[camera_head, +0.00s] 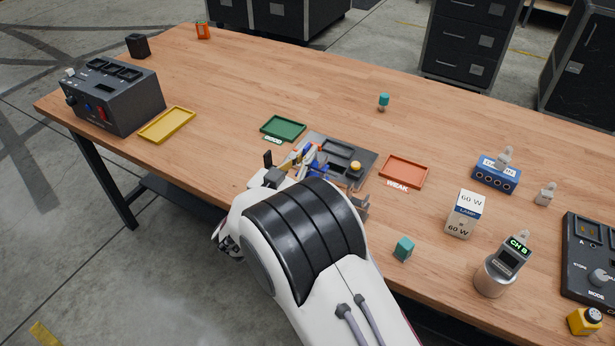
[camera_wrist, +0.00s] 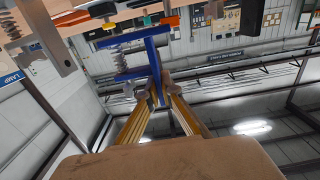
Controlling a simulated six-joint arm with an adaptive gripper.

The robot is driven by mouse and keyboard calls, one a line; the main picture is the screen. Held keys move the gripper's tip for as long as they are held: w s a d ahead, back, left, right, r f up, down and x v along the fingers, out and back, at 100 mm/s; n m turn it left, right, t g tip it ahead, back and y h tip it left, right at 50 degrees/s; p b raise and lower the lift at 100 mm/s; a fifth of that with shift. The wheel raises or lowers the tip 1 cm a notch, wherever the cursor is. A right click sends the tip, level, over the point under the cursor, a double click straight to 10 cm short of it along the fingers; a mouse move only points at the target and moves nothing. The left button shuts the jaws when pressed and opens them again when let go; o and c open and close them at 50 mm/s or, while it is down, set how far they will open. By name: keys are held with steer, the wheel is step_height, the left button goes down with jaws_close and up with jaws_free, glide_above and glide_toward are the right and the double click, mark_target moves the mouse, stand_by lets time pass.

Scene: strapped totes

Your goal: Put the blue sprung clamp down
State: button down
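The blue sprung clamp (camera_wrist: 133,43) shows large in the wrist view, with blue bars and coil springs at its left. My gripper (camera_wrist: 156,90) has its two gold fingers drawn together on the clamp's blue stem. In the head view, blue parts of the clamp (camera_head: 319,164) show just beyond my wrist, over or beside the near-left part of a dark grey tray (camera_head: 370,167). My white and black arm covers much of my gripper and the clamp there. I cannot tell whether the clamp touches the tray or the table.
A green tray (camera_head: 283,128) lies behind the clamp and a red tray marked WEAK (camera_head: 404,171) lies right. A lamp box (camera_head: 464,214), blue socket block (camera_head: 495,174) and metal cup (camera_head: 493,277) stand right. A teal block (camera_head: 404,248) is near my arm.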

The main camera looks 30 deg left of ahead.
mark_target(307, 175)
steer(key=shift+f, duration=0.95)
steer(key=shift+f, duration=2.3)
steer(key=shift+f, duration=0.2)
steer(key=c, duration=2.7)
jaws_free()
steer(key=shift+f, duration=0.1)
steer(key=o, duration=0.4)
steer(key=shift+s, duration=0.1)
steer(key=shift+s+d+f, duration=0.1)
steer(key=shift+s, duration=1.8)
steer(key=shift+s+d+f, duration=0.1)
steer(key=shift+s, duration=1.8)
